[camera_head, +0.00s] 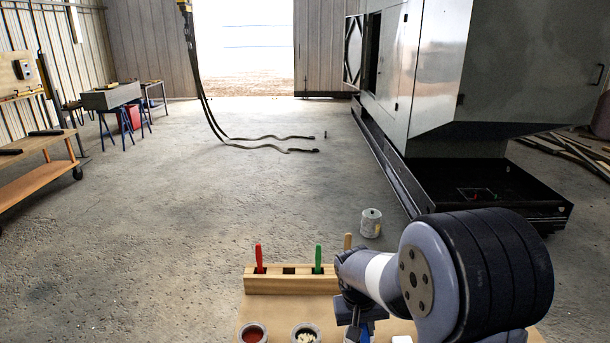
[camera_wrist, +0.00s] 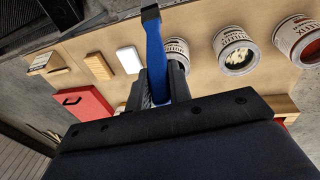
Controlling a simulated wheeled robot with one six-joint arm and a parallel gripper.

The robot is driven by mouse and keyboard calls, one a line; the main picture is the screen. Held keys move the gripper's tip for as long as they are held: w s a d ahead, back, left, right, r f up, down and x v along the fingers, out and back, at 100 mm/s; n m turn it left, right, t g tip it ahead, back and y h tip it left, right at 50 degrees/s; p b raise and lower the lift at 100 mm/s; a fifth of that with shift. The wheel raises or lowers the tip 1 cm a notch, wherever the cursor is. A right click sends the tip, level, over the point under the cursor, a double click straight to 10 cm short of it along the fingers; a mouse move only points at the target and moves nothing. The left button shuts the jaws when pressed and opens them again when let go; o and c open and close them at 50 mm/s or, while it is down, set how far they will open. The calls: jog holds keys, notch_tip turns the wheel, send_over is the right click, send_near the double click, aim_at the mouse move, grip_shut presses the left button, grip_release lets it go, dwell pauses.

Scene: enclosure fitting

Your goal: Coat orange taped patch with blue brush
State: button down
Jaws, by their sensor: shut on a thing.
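My gripper (camera_wrist: 165,82) is shut on the blue brush (camera_wrist: 155,50), whose blue shaft points up in the wrist view with a dark block at its far end. In the head view my gripper (camera_head: 352,318) is low over the wooden bench, partly hidden by my arm, and the brush is mostly hidden there. No orange taped patch can be made out clearly. A small thin-lined outline (camera_head: 483,195) shows in the dark base tray of the large metal enclosure (camera_head: 430,80), with its colour too small to tell.
A wooden rack (camera_head: 292,283) holds a red brush (camera_head: 259,258), a green brush (camera_head: 318,258) and a tan handle (camera_head: 347,242). Open cans (camera_wrist: 236,50) stand on the bench, and a red box (camera_wrist: 88,105) shows beyond. A can (camera_head: 371,223) stands on the floor. The middle floor is mostly clear.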

notch_tip(320, 180, down, 10)
jog(key=d, duration=0.2)
jog(key=shift+r, duration=0.25)
jog(key=shift+d, duration=0.2)
